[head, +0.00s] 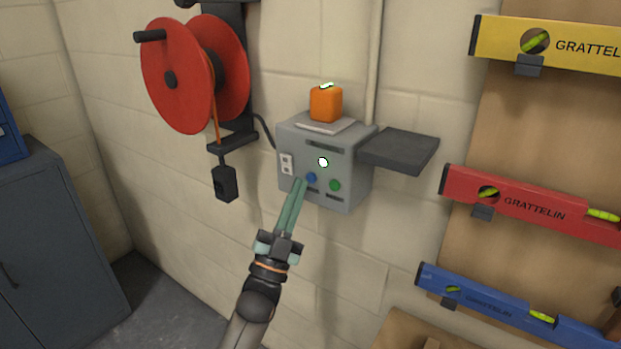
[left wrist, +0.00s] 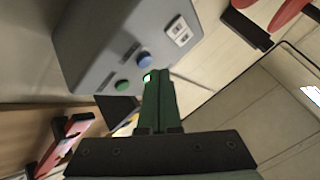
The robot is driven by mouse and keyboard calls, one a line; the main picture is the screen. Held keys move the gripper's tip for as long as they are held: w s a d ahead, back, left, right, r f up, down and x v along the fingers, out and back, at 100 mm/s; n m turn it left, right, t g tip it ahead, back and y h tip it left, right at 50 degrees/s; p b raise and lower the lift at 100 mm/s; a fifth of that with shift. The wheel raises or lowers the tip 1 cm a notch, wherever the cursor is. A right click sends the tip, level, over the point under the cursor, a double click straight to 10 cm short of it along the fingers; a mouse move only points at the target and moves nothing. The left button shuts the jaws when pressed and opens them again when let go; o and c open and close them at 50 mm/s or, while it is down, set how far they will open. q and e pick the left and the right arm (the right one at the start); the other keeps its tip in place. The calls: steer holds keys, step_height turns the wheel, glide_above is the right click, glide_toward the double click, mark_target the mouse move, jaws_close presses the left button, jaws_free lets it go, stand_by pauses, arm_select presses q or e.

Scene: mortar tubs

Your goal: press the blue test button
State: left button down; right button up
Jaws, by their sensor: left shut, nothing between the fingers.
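The blue test button (head: 311,177) is on the lower front of a grey wall box (head: 353,189), left of a green button (head: 335,185). My left gripper (head: 301,182) is shut and empty, its fingertips just below and left of the blue button in the head view. In the left wrist view the blue button (left wrist: 144,59) shows just beyond the fingertips (left wrist: 160,75), and the green button (left wrist: 122,87) lies to its lower left. I cannot tell whether the fingertips touch the box. A round white light (head: 323,162) shows on the box front. My right gripper is not in view.
An orange block (head: 326,104) sits on top of the box. A dark shelf (head: 400,150) juts out at its right. A red cable reel (head: 180,75) with a hanging black plug (head: 225,183) is on the left. Several spirit levels hang at the right.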

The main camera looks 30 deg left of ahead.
arm_select(q)
steer(key=shift+w, duration=0.15)
steer(key=shift+w, duration=0.3)
steer(key=shift+w+b, duration=0.3)
steer(key=shift+w, duration=0.05)
stand_by(0.8)
steer(key=shift+s, duration=0.1)
steer(key=shift+s+p, duration=0.35)
steer(key=shift+s, duration=0.35)
steer(key=s+p, duration=0.1)
steer(key=s, duration=0.4)
steer(key=shift+a+p, duration=0.2)
steer(key=shift+p, duration=0.2)
